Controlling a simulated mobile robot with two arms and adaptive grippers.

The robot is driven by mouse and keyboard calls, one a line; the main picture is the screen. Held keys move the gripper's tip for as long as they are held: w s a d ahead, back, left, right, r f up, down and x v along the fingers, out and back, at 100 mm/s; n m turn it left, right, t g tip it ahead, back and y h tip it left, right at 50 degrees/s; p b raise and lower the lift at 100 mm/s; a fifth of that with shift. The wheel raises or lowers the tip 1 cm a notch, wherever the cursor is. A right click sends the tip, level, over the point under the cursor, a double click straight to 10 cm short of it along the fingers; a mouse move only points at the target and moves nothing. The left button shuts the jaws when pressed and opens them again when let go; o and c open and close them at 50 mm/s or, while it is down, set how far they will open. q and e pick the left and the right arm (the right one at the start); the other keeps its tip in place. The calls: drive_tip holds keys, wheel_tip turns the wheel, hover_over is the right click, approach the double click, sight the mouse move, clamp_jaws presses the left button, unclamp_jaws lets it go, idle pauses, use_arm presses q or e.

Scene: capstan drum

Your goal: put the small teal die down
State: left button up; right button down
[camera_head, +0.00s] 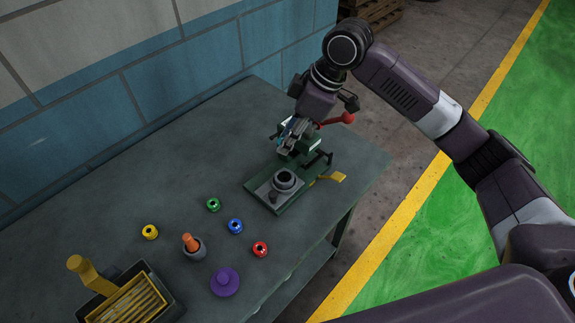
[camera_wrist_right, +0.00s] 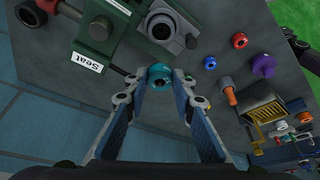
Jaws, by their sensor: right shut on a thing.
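The small teal die (camera_wrist_right: 158,76) is a short ring-like piece between the fingertips of my right gripper (camera_wrist_right: 158,84) in the wrist view. My right gripper (camera_head: 287,141) is shut on it and sits above the table, at the back-left side of the green bench press. In the head view the die is mostly hidden by the fingers. I cannot tell its exact height above the table. My left gripper is not in view.
The green press (camera_wrist_right: 105,28) has a label "Seat", a red-knobbed lever (camera_head: 347,118) and a grey round holder (camera_head: 284,179). The table's back-left (camera_head: 190,140) is clear.

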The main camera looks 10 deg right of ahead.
hover_over(283, 180)
drive_tip(key=d, duration=0.1)
wheel_tip(283, 180, down, 6)
drive_tip(key=shift+d+f+p, duration=0.1)
drive_tip(key=shift+f+p, duration=0.1)
drive_tip(key=shift+p, duration=0.25)
drive_tip(key=shift+f+p, duration=0.4)
drive_tip(key=shift+f, duration=1.9)
drive_tip(key=shift+f, duration=0.2)
drive_tip(key=shift+f, duration=0.25)
drive_tip(key=shift+s+f, duration=0.1)
drive_tip(key=shift+s, duration=0.05)
drive_tip(key=c, duration=1.6)
unclamp_jaws()
drive_tip(key=shift+f, duration=0.2)
